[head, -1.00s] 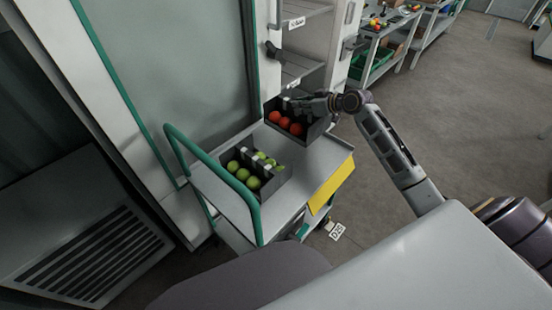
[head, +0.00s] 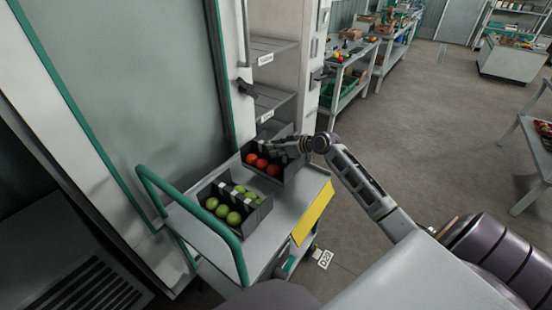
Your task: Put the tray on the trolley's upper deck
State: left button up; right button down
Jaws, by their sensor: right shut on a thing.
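A dark tray of red tomatoes (head: 284,180) is at the far end of the trolley's grey upper deck (head: 285,215). My right gripper (head: 288,148) is shut on the tray at its back right side; the fingertips are partly hidden against the dark wall. The tray looks roughly level, over or on the deck; I cannot tell whether its underside touches. A second dark tray of green tomatoes (head: 250,222) stands on the deck, nearer the trolley's green handle (head: 190,210), close beside the held tray. My left gripper is not in view.
A yellow panel (head: 313,213) hangs on the trolley's right side. An open cabinet with shelves (head: 272,98) stands just behind the trolley. Benches with produce (head: 350,55) line the back. The floor to the right is mostly clear.

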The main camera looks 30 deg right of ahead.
aim_at(276, 158)
notch_tip(276, 158, down, 3)
jog(key=shift+f, duration=0.9)
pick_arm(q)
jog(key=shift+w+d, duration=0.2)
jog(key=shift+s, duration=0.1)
pick_arm(e)
jog(key=c, duration=1.4)
grip_release()
jog(key=shift+f, duration=0.1)
jog(key=shift+o, duration=0.2)
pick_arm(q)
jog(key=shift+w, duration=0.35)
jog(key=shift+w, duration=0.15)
pick_arm(e)
jog(key=shift+s, duration=0.1)
